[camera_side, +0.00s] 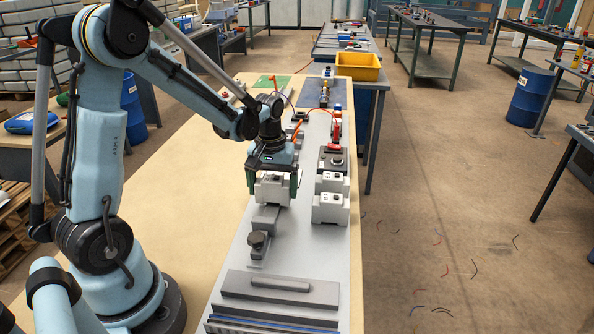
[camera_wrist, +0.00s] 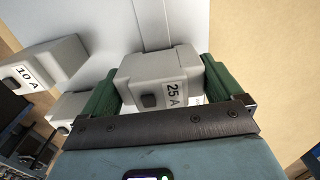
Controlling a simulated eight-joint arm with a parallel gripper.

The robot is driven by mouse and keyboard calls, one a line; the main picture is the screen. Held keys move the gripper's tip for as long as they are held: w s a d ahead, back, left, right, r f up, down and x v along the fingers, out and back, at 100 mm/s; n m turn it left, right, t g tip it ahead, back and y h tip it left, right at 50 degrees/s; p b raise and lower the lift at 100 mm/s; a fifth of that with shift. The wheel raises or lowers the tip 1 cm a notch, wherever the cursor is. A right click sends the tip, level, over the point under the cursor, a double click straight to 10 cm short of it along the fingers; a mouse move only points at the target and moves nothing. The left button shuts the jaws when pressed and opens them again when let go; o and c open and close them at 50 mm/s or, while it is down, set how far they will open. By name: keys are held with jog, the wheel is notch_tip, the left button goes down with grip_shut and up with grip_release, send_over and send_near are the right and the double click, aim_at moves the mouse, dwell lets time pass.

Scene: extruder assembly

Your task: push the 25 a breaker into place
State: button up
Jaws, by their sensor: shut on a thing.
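The 25 A breaker (camera_wrist: 158,82) is a light grey block with a dark switch and a "25 A" label, seen close in the wrist view. It also shows in the side view (camera_side: 271,190) below my arm. My gripper (camera_side: 272,184) has one green finger on each side of the breaker and is shut on it. In the wrist view my gripper (camera_wrist: 160,88) spans the block between its green fingers. The breaker is over the grey mounting plate (camera_side: 308,238), in line with a grey rail piece (camera_side: 264,220). Its underside is hidden, so I cannot tell whether it is seated.
Two grey breakers (camera_side: 331,206) stand right of my gripper; one labelled 10 A (camera_wrist: 38,72) is left in the wrist view. A dark knobbed clamp (camera_side: 257,243) and a grey handled block (camera_side: 280,288) lie nearer. A red-handled part (camera_side: 335,134) is farther back.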

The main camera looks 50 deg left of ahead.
jog(key=shift+f, duration=0.65)
jog(key=o, duration=0.7)
jog(key=shift+o, duration=0.2)
notch_tip(320, 180, up, 12)
jog(key=shift+r, duration=0.1)
jog(key=shift+s+d+r+m, duration=0.1)
jog(key=shift+s+d+m, duration=0.15)
jog(key=shift+d, duration=0.2)
jog(key=s+d+m+t, duration=0.6)
jog(key=d+m+t, duration=0.1)
jog(key=d, duration=0.4)
jog(key=shift+d+m, duration=0.2)
jog(key=shift+m, duration=0.55)
